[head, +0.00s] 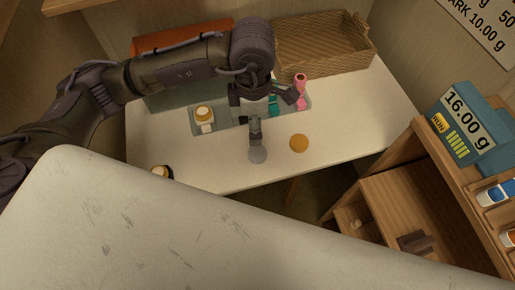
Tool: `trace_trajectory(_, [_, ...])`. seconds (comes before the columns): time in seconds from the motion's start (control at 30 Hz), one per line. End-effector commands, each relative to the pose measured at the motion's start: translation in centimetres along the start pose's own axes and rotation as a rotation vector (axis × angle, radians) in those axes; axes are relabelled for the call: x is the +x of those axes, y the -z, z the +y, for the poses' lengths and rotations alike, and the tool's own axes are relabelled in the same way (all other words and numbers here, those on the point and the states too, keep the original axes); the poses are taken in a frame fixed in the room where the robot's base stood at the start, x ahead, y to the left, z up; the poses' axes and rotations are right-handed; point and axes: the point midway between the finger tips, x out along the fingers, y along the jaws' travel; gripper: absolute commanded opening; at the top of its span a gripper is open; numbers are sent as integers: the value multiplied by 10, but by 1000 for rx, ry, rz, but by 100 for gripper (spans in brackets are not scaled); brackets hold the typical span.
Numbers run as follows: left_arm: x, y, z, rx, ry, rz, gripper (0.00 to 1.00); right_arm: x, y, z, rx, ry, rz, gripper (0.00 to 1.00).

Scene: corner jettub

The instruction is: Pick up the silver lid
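The silver lid (257,156) is a small grey disc near the front edge of the white table. My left gripper (255,139) reaches in from the left, and its dark fingers come down right by the lid's far edge. I cannot tell whether the fingers touch the lid or how far apart they are. A gold lid (299,143) lies a little to the right of the silver one. My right gripper is not in view.
A grey tray (233,125) behind the gripper holds a white jar with a gold top (204,113) and a pink bottle (301,88). A wicker basket (325,62) stands at the back. Another jar (161,172) is at the front left. A wooden shelf unit (385,200) stands right; the table's right is clear.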

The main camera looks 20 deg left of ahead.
Motion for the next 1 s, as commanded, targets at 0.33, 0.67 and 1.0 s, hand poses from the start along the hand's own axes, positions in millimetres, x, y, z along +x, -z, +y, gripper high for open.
trace_trajectory(0.33, [65,-1,-2,1,8,-1,82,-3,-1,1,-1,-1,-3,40])
trace_trajectory(0.67, [94,-4,-6,2,10,-1,82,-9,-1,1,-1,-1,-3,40])
trace_trajectory(1.0, [127,-6,-7,3,7,-3,82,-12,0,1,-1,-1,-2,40])
